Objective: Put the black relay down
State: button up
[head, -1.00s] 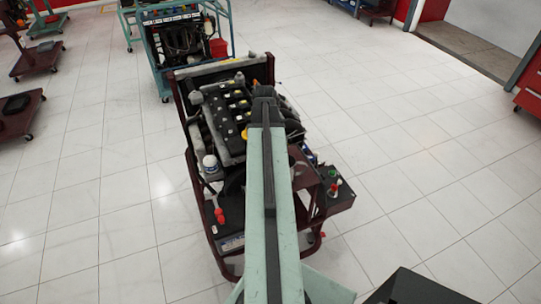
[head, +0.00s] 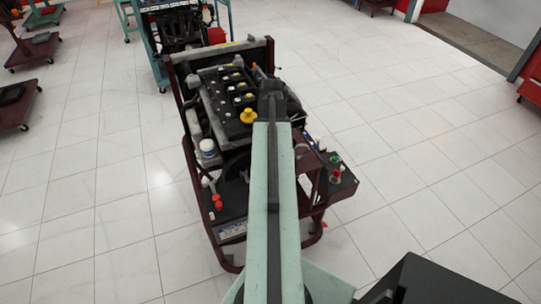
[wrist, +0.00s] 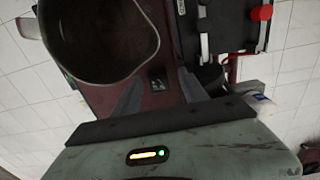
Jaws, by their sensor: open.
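In the head view my arm covers the gripper and the relay cannot be made out. A dark red trainer stand (head: 226,265) carries the engine (head: 228,97) and has a dark red shelf (head: 307,163) on its right side.
A large dark round opening (wrist: 95,38) is close on the left in the wrist view; a black battery (wrist: 228,27) with a red cap (wrist: 262,13) is on the right. A control box (head: 340,182) sticks out at the stand's right.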

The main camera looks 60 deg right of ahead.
jog(key=shift+f, duration=0.25)
jog(key=shift+c, duration=0.3)
grip_shut()
jog(key=shift+r+p, duration=0.15)
jog(key=shift+p, duration=0.15)
